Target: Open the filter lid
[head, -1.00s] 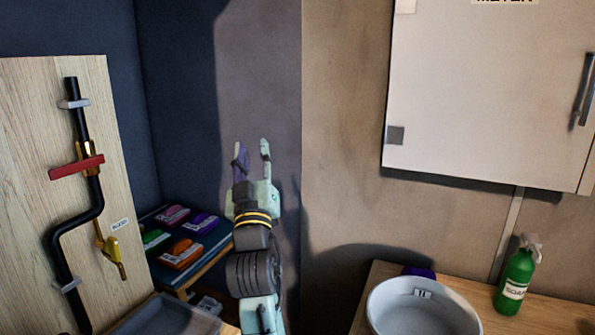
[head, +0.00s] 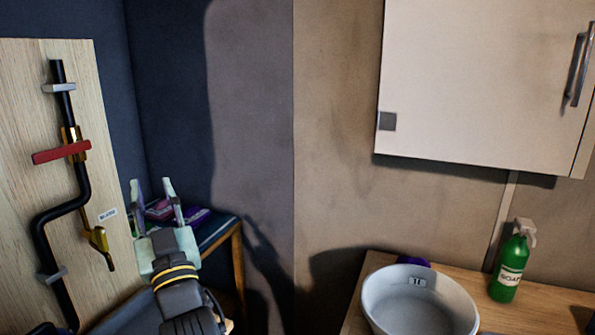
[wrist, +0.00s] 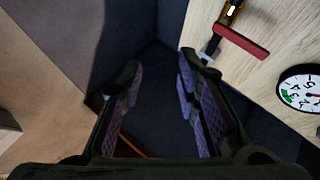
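I cannot make out a filter lid in either view. A wooden board (head: 22,120) at the left carries a black pipe (head: 47,212) with a red valve handle (head: 61,152) and a brass tap (head: 97,244). My gripper (head: 153,187) is open and empty, its fingers pointing up, to the right of the board in the picture. In the wrist view my gripper (wrist: 158,75) has its fingers apart with nothing between them. The red handle (wrist: 241,41) and a round dial gauge (wrist: 301,93) show on the board to the right.
A low table (head: 237,262) with coloured packets (head: 196,214) stands behind my gripper. A white basin (head: 372,312) and a green soap bottle (head: 510,268) are on the wooden counter (head: 553,303) at right. A white wall cabinet (head: 480,85) hangs above.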

